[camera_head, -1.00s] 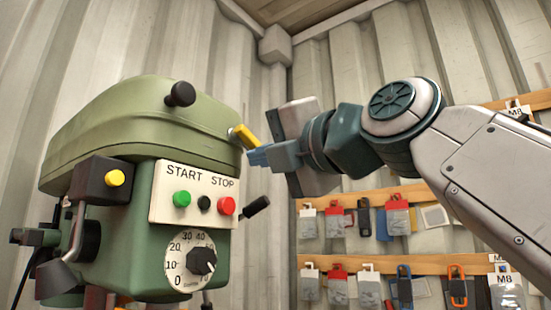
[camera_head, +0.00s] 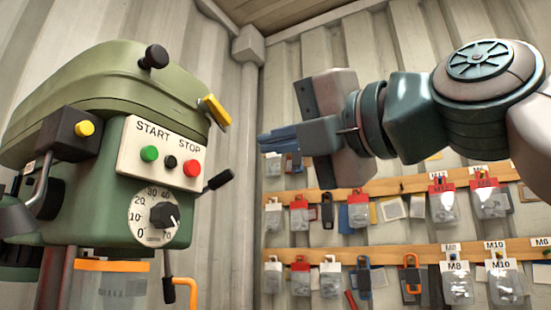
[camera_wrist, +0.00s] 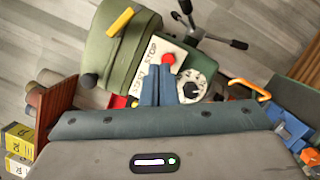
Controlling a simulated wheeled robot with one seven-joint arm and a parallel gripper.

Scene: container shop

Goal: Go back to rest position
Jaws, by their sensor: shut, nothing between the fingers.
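My gripper (camera_head: 278,140) is shut and empty, with its blue fingers together. It is raised in the air to the right of the green drill press (camera_head: 105,95) and apart from it in the head view. In the wrist view the shut fingers (camera_wrist: 158,86) appear in front of the press's control panel, which shows the red stop button (camera_wrist: 168,59) and the dial (camera_wrist: 190,87). The head view shows the panel (camera_head: 160,150) with a green start button, a red stop button and a numbered dial below.
A yellow-tipped lever (camera_head: 214,110) and a black-knobbed handle (camera_head: 219,181) stick out from the press towards my gripper. Wooden rails (camera_head: 390,187) with several hanging bags and tools line the corrugated wall behind. An orange handle (camera_wrist: 250,88) shows beside the press in the wrist view.

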